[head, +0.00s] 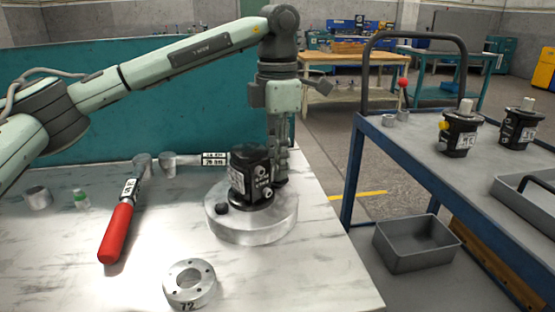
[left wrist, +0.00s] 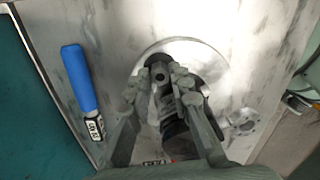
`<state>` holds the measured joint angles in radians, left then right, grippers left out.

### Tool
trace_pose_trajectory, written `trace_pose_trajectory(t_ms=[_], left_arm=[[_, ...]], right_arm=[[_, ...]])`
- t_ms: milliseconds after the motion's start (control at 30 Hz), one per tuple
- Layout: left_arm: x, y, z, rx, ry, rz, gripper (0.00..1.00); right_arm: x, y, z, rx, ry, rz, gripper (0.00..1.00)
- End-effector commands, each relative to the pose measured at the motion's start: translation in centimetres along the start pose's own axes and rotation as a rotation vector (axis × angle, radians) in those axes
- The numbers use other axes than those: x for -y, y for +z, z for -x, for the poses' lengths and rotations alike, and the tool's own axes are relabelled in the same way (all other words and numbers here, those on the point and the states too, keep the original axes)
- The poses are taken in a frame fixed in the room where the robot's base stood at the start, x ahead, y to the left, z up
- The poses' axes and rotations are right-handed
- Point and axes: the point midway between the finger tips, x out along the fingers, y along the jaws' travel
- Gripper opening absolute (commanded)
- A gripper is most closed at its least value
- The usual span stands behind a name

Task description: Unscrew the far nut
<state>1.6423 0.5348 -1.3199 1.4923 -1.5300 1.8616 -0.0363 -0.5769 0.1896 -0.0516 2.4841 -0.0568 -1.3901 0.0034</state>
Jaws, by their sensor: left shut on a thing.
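The black hydraulic motor (head: 244,172) stands upright on a round silver base (head: 262,228) on the marbled table. Small round fittings show on its near side, and a black knob (head: 222,209) is beside its foot on the base. My left gripper (head: 280,150) points down from above at the motor's far right side. In the left wrist view, my left gripper's fingers (left wrist: 160,85) are on either side of a small grey round part at the motor's top. It seems to be the far nut (left wrist: 160,74), mostly hidden by fingers and motor. My right gripper is out of view.
A red-handled tool (head: 116,232) lies at left, and a silver ring (head: 190,284) in front. A blue-handled tool (left wrist: 78,78) shows in the left wrist view. At right, a cart holds two motors (head: 460,133); a grey bin (head: 413,243) is below.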

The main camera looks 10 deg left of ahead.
Motion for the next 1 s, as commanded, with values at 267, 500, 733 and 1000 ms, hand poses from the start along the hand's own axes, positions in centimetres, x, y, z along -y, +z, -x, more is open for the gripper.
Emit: trace_pose_trajectory(t_ms=[267, 500, 733, 1000], left_arm=[[-0.02, -0.01, 0.05, -0.001, 0.0, 0.378, 0.0], [-0.03, -0.01, 0.07, -0.001, 0.0, 0.41, 0.0], [-0.02, 0.0, 0.07, 0.0, 0.0, 0.561, 0.0], [-0.02, 0.02, 0.17, 0.0, 0.0, 0.811, 0.0]], right_arm=[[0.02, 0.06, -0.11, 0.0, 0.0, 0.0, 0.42], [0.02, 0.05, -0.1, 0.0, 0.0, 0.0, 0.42], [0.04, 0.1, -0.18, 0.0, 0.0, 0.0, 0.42], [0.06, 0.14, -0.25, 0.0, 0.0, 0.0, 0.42]])
